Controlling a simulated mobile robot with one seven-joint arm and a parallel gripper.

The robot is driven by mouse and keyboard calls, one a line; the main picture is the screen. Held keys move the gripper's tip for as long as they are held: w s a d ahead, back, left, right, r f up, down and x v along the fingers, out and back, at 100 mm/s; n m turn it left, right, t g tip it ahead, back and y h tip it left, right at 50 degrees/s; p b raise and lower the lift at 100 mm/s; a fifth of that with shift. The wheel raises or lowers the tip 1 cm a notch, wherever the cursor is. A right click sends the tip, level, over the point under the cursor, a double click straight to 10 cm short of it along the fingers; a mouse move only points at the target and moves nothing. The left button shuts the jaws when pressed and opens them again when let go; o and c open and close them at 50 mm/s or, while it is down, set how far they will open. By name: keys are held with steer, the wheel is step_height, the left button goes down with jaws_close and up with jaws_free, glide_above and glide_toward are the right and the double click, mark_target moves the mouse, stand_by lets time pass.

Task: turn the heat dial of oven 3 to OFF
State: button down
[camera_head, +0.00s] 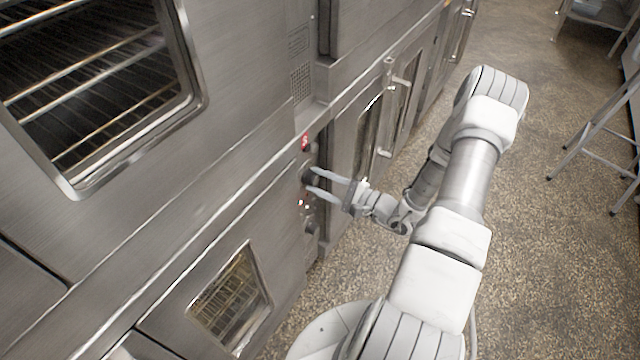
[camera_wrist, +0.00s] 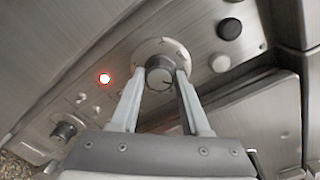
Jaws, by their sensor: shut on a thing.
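In the wrist view a round dial (camera_wrist: 160,74) with a dark face sits on a pale round plate on the oven's steel control panel (camera_wrist: 118,68). My gripper (camera_wrist: 160,82) has one finger on each side of this dial and is shut on it. In the head view the dial (camera_head: 310,176) is small and dark between my fingertips (camera_head: 311,180). I cannot read the dial's markings or the oven's number.
A second dark knob (camera_wrist: 64,131) sits lower left on the panel. A white button (camera_wrist: 220,62) and a black button (camera_wrist: 229,28) are to the right. A red tag (camera_head: 305,141) is above the dial. Speckled floor (camera_head: 545,235) is open to the right, near a metal stand (camera_head: 597,130).

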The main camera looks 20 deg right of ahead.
steer(key=n+b, duration=0.3)
steer(key=n, duration=0.3)
steer(key=shift+f, duration=0.2)
steer(key=shift+r+n+b, duration=0.1)
steer(key=shift+n+b, duration=1.4)
steer(key=shift+n, duration=0.2)
steer(key=shift+c, duration=1.9)
jaws_free()
steer(key=shift+r, duration=0.1)
steer(key=p+v, duration=0.2)
steer(key=v, duration=1.5)
steer(key=shift+s+p, duration=0.3)
steer(key=shift+a, duration=0.1)
